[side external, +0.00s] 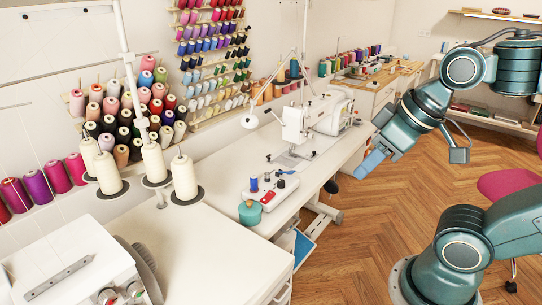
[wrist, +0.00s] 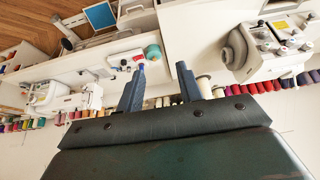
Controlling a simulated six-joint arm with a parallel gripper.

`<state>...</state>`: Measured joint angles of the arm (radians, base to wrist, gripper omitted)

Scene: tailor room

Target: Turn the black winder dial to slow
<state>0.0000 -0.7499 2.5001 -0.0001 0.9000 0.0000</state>
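The winder (side external: 284,190) is a small white unit with red on its side, on the white sewing table, with a blue spool (side external: 254,185) at its left end. Small dark parts (side external: 281,184) show on its top; one may be the black dial, but its setting is too small to read. The winder (wrist: 122,62) also shows in the wrist view, just beyond the left finger, which partly overlaps the blue spool. My gripper (side external: 364,168) is in the air to the right of the table, well apart from the winder. In the wrist view its two fingers (wrist: 161,66) stand apart with nothing between them.
A teal spool (side external: 250,212) stands at the winder's near left. A white sewing machine (side external: 318,116) with a lamp is behind it. White thread cones (side external: 185,178) stand to the left. The air between gripper and winder looks clear.

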